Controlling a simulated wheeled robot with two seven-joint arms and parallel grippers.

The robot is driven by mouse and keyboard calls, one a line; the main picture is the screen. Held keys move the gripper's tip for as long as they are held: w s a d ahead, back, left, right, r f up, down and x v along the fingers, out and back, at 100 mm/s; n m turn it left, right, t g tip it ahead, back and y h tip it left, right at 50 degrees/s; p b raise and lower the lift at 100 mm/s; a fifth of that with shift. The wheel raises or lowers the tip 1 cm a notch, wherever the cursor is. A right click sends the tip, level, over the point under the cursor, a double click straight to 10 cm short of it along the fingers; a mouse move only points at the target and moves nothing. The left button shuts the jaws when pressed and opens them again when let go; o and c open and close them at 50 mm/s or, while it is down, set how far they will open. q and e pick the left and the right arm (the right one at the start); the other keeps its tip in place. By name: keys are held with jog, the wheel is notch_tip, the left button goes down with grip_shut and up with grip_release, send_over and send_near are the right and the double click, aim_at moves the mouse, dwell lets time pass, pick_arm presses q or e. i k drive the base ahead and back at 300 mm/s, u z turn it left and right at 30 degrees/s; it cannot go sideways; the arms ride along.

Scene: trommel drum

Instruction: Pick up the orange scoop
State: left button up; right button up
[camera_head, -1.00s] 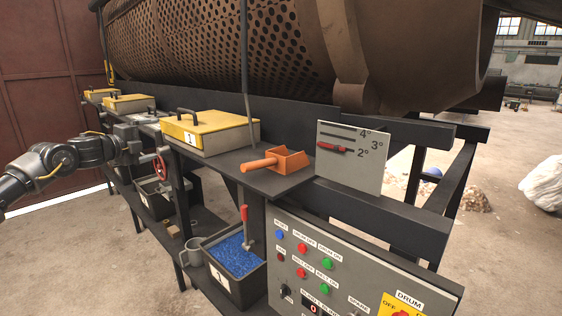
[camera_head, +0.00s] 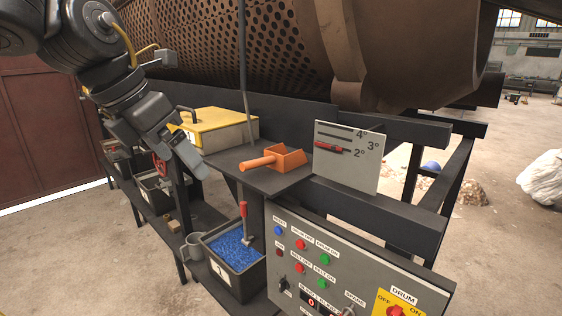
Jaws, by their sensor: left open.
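The orange scoop (camera_head: 284,160) lies on the dark shelf (camera_head: 266,180), with its round handle pointing left toward the shelf's front edge. My left gripper (camera_head: 203,178) is left of the scoop, in front of the yellow-lidded box, pointing down and to the right. It is open and apart from the scoop, and nothing shows between its fingers. My right gripper is out of view.
A yellow-lidded box (camera_head: 222,132) stands behind and left of the scoop. A grey angle plate (camera_head: 346,158) with a red pointer stands to its right. Below are a bin of blue pellets (camera_head: 236,252) with a red-handled tool, a grey mug (camera_head: 192,246) and a control panel (camera_head: 330,262).

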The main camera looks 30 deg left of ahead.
aim_at(276, 157)
jog(key=i, duration=1)
